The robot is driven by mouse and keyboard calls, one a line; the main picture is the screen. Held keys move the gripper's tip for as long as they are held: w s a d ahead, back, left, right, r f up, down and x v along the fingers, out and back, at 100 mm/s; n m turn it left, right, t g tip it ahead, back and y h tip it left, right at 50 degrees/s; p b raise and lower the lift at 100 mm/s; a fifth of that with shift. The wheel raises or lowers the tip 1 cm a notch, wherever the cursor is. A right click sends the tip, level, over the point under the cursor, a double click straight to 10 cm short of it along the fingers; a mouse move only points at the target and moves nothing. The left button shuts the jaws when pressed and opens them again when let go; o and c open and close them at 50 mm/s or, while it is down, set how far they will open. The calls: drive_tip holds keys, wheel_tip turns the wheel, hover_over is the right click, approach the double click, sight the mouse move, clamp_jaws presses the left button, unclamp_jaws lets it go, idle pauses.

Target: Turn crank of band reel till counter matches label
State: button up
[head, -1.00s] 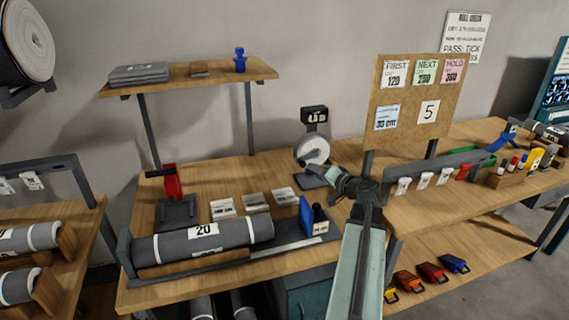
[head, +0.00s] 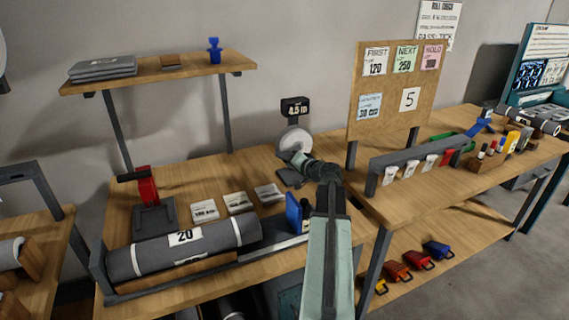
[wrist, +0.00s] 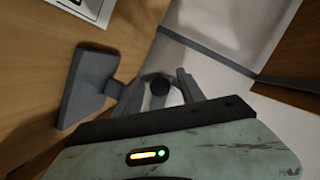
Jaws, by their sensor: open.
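The band reel (head: 295,138) is a pale disc on a dark stand at the back of the bench. Above it the black counter (head: 295,106) seems to read 4.5 m. My gripper (head: 288,156) is at the disc's lower front edge in the head view and hides part of it. In the wrist view my gripper (wrist: 158,78) is open, with a dark round knob (wrist: 158,87), seemingly the crank's, between its fingers. I cannot tell if the fingers touch it.
The pin board (head: 381,125) stands right of the reel. A rail with white clips (head: 425,158) runs in front of it. A grey roll (head: 215,240) marked 20, a blue block (head: 293,212) and several cards lie left of my arm.

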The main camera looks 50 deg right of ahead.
clamp_jaws()
idle(1.4)
